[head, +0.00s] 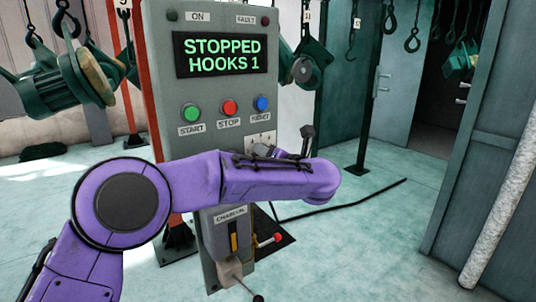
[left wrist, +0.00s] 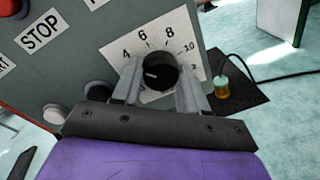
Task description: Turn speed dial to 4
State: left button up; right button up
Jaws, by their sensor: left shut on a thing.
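The speed dial (left wrist: 160,74) is a round black knob on a white plate (left wrist: 112,50), seen in the left wrist view. The figures 4, 6, 8 and 10 show around its upper side; lower figures are hidden by the fingers. A short pale mark on the knob points left in the picture, seemingly a little below the 4. My left gripper (left wrist: 158,85) is shut on the dial, one grey finger on each side. In the head view the purple left arm crosses the grey control panel (head: 165,95) and hides the dial. My right gripper is not in view.
The screen (head: 222,54) reads "STOPPED HOOKS 1". Green (head: 190,112), red (head: 229,107) and blue (head: 262,103) buttons sit above the arm. Hooks hang behind; a black cable (head: 350,203) crosses the floor.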

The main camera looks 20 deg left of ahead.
pick_arm(q)
jog(key=o, duration=1)
jog(key=shift+o, duration=0.2)
jog(key=b+v, duration=0.2)
jog(key=v, duration=0.8)
jog(key=shift+s+d, duration=0.2)
